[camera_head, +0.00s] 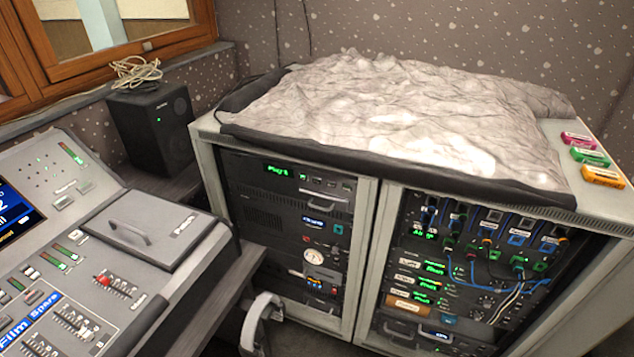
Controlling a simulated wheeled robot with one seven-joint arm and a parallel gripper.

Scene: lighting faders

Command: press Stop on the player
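The player (290,178) appears to be the dark top unit in the left rack. Its small green display (279,171) seems to read "Play" and a character too small to be sure of. A row of small buttons (325,183) sits to the right of the display. Their labels are too small to read, so I cannot tell which one is Stop. I see no gripper fingers in this view.
A crumpled grey cover (400,110) lies on the rack top. The right rack (470,260) holds patch cables. The mixing desk (100,250) and a black speaker (152,130) stand left. A pale curved part (258,322), unclear what, rises before the left rack.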

